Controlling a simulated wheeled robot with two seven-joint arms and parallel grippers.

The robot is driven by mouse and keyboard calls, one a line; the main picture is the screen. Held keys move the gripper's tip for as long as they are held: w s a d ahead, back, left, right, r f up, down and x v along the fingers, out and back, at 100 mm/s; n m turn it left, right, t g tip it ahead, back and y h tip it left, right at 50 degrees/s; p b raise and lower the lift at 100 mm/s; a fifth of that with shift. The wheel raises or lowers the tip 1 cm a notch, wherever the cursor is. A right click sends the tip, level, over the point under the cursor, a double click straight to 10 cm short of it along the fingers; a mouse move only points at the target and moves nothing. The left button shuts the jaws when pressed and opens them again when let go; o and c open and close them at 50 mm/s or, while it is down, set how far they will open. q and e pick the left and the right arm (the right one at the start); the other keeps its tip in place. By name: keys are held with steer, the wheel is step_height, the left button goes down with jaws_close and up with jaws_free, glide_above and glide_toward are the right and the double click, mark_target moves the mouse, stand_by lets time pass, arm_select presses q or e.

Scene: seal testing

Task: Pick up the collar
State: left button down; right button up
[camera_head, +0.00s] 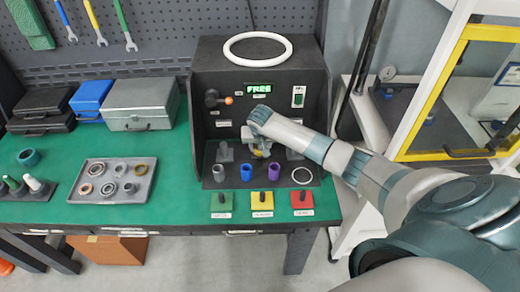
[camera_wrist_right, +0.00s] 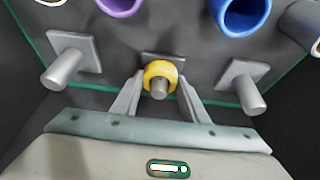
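A yellow ring-shaped collar (camera_wrist_right: 153,69) sits around the middle grey peg (camera_wrist_right: 159,88) of the test station in the right wrist view. In the head view the collar (camera_head: 262,153) shows only partly, below my right gripper. My right gripper (camera_wrist_right: 160,84) is open, with one finger on each side of the collar. Narrow gaps seem to remain between the fingers and the collar; contact is hard to tell. In the head view the right gripper (camera_head: 258,143) is pointed down inside the station, largely hidden by its own wrist. My left gripper is not in view.
Grey pegs (camera_wrist_right: 66,68) (camera_wrist_right: 249,92) flank the middle one. Blue (camera_head: 246,173) and purple (camera_head: 273,172) cylinders stand along the station's front. A grey tray (camera_head: 113,197) with several rings lies left. The black station housing (camera_head: 205,125) encloses the gripper's sides and back.

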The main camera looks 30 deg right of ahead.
steer(key=c, duration=0.6)
steer(key=shift+c, duration=0.2)
steer(key=shift+r, duration=0.1)
steer(key=shift+w+r+b, duration=0.1)
steer(key=shift+r+b, duration=0.2)
steer(key=shift+r, duration=0.25)
step_height(320, 180, up, 9)
steer(key=shift+f+b, duration=0.1)
steer(key=shift+b, duration=1.1)
